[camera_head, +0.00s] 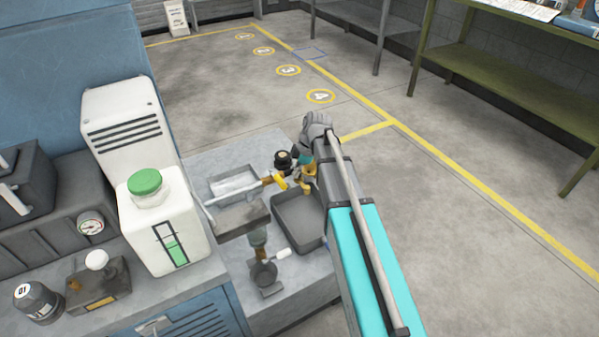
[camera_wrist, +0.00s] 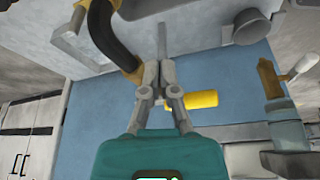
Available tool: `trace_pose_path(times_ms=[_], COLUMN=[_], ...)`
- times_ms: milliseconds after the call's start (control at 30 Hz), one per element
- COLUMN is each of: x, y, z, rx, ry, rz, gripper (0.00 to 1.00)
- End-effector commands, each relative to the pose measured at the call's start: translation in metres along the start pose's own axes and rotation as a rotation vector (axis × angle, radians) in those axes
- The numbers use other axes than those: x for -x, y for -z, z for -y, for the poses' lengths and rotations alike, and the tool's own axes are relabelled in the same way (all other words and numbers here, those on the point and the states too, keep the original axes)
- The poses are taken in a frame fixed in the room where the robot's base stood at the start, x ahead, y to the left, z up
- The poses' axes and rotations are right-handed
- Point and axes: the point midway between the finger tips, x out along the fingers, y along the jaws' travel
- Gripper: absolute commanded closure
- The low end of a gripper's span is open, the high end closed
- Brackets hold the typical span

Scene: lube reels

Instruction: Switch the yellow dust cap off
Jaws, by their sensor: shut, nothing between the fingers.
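In the wrist view my gripper (camera_wrist: 159,68) is shut with its fingertips together and nothing held. A yellow piece (camera_wrist: 205,100), which looks like the dust cap, shows just right of the fingers and is partly hidden by one. I cannot tell whether they touch. A curved black hose with yellow ends (camera_wrist: 108,35) passes close to the left of the fingertips. In the head view a small yellow piece (camera_head: 281,181) sits near a black-topped fitting (camera_head: 283,161). My arm hides most of my gripper there.
A white jug with a green cap (camera_head: 164,222) stands at left. A brass fitting (camera_wrist: 268,78) with a white-handled lever (camera_wrist: 302,68) shows right in the wrist view. Open floor lies beyond.

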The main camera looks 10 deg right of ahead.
Motion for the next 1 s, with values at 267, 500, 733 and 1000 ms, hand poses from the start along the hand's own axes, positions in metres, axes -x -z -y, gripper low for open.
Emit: trace_pose_path(times_ms=[267, 500, 733, 1000], x=[-0.027, -0.047, -0.065, -0.076], y=[-0.001, -0.001, -0.001, -0.007], z=[0.000, 0.000, 0.000, 0.000], rx=[0.001, 0.000, 0.001, -0.002], ry=[0.000, 0.000, 0.001, 0.000], rz=[0.000, 0.000, 0.000, 0.000], gripper=[1.00, 1.00, 1.00, 1.00])
